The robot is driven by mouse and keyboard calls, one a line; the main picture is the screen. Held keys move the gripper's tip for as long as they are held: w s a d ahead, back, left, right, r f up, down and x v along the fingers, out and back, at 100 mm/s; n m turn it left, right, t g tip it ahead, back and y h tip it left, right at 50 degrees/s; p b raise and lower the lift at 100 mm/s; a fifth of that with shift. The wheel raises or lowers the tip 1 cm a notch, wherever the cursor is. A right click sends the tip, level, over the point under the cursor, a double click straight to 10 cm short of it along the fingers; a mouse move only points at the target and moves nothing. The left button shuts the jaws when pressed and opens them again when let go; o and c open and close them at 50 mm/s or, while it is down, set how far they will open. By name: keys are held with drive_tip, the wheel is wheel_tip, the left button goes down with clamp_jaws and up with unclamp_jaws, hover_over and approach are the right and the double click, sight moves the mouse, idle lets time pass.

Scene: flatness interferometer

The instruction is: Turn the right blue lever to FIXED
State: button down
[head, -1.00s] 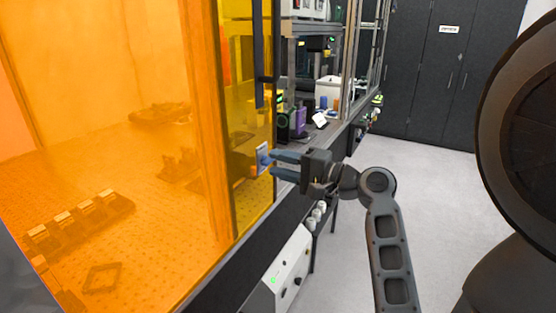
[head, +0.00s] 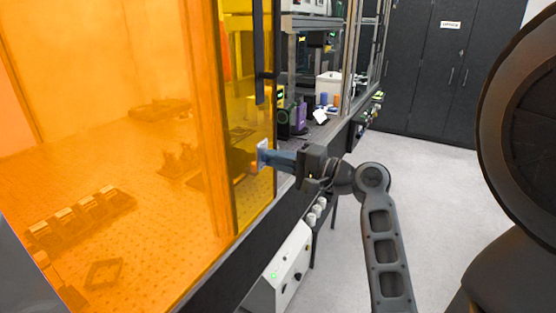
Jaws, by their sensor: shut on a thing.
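A small blue lever (head: 262,155) shows at the right edge of the orange-yellow enclosure, low on its frame. My gripper (head: 270,158) reaches it from the right, with its blue-grey fingers close together and shut on the lever. The fingers hide part of the lever. I cannot read any FIXED marking at this size. No second blue lever can be made out.
The orange panel (head: 110,90) fills the left, with a perforated optical table behind it. A dark vertical handle (head: 259,55) is above the lever. A white control box (head: 288,268) stands below. Grey floor (head: 440,200) is open at the right, before dark cabinets (head: 425,75).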

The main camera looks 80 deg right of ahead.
drive_tip(key=shift+f+n+b, duration=0.1)
drive_tip(key=shift+n+b, duration=0.2)
drive_tip(key=shift+b, duration=0.1)
drive_tip(key=shift+n+b, duration=6.3)
drive_tip(key=shift+n, duration=2)
drive_tip(key=c, duration=1.2)
unclamp_jaws()
drive_tip(key=shift+b+v, duration=0.3)
drive_tip(key=shift+v, duration=3.6)
